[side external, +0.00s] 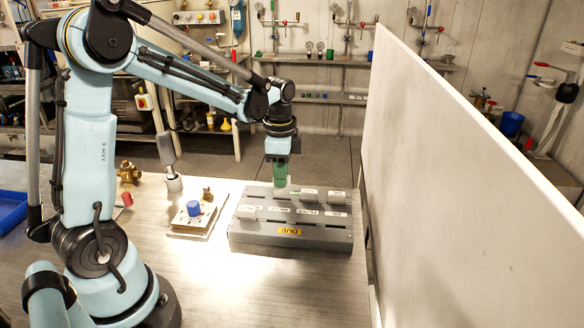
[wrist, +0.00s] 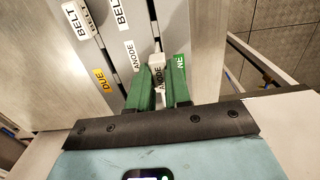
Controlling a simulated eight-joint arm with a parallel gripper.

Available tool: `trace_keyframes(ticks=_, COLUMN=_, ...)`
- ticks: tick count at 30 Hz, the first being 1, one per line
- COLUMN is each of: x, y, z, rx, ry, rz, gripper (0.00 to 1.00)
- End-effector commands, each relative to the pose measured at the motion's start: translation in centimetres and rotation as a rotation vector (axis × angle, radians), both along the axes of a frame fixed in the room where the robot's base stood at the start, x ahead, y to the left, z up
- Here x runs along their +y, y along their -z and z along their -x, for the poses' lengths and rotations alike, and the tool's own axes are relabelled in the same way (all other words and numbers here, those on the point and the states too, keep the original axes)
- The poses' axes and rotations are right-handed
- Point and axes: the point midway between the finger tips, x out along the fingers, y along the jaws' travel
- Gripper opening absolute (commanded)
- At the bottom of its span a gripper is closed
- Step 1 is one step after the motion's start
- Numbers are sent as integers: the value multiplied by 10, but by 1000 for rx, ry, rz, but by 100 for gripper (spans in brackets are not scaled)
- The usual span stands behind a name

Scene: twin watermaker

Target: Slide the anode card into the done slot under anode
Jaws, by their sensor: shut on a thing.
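My gripper (side external: 281,186) reaches down to the far edge of the grey slotted card rack (side external: 290,238). In the wrist view its green fingers (wrist: 161,82) are shut on a small white card marked ANODE (wrist: 157,60). The card sits between the fingertips, low at the rack; how deep it is in a slot cannot be told. A white ANODE label (wrist: 132,56) is on the rack just left of the fingers. A green label, partly hidden and ending in "NE" (wrist: 181,62), is at the right finger. The yellow DUE label (side external: 290,231) is on the rack's near side.
Other white cards stand in the rack, two at the far row (side external: 337,197) and one at the near left (side external: 248,212). A panel with a blue knob (side external: 194,208) lies left of the rack. A tall white partition (side external: 450,170) stands close on the right. The front table is clear.

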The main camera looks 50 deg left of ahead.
Motion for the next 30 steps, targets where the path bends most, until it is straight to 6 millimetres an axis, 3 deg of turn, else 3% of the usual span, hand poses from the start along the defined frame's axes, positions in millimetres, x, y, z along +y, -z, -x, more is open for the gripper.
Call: trace_keyframes(ticks=30, x=0, y=23, z=0, rx=0, ry=0, rz=0, gripper=0)
